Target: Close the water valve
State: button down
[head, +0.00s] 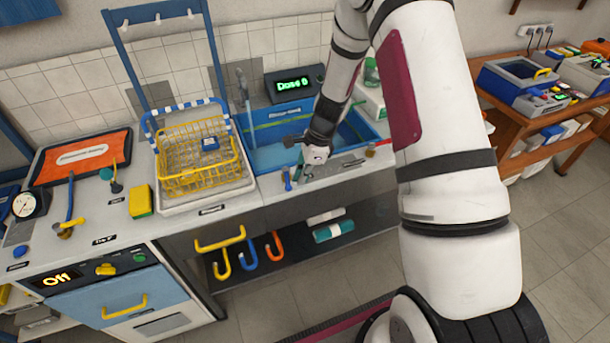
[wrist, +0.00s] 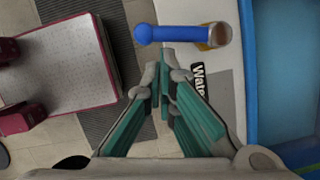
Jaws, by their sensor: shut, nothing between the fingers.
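The water valve has a blue lever with a round end (wrist: 165,34) and a brass body (wrist: 214,36), at the top of the wrist view. A label reading "Wate…" lies beside it. In the head view its blue lever (head: 288,178) shows small at the front edge of the counter, by the sink. My gripper (wrist: 162,68) is shut and empty, with teal finger pads. Its fingertips point toward the lever and appear just short of it; I cannot tell if they touch. In the head view my gripper is at the counter's front edge, partly hidden by my wrist.
A blue sink basin (head: 268,137) lies behind the valve, with a green display (head: 293,86) at the back. A yellow wire basket (head: 192,160) stands to the left. Another blue lever valve (head: 70,218) is farther left. Hooks and a yellow handle hang below the counter.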

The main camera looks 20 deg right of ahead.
aim_at(288, 185)
jog(key=shift+s+a+m+t, duration=0.25)
jog(key=shift+a+m, duration=0.3)
jog(key=shift+m, duration=0.45)
jog(key=a+m, duration=0.1)
jog(key=m, duration=0.1)
jog(key=a+m+t+h, duration=0.1)
jog(key=a+m, duration=0.1)
jog(key=shift+m+p, duration=0.3)
jog(key=shift+p, duration=0.05)
jog(key=shift+w+a+m+t+h+b, duration=0.25)
jog(key=shift+w+a+m, duration=0.2)
jog(key=shift+a+m, duration=0.45)
jog(key=shift+w+a+m+t+h+b, duration=0.1)
jog(key=shift+w+a+m+h+b, duration=0.3)
jog(key=shift+m, duration=0.75)
jog(key=shift+w+a+m+t+h+b, duration=0.25)
jog(key=shift+w+a+m, duration=0.25)
jog(key=shift+a+m, duration=0.4)
jog(key=shift+w, duration=0.1)
jog(key=shift+d, duration=0.1)
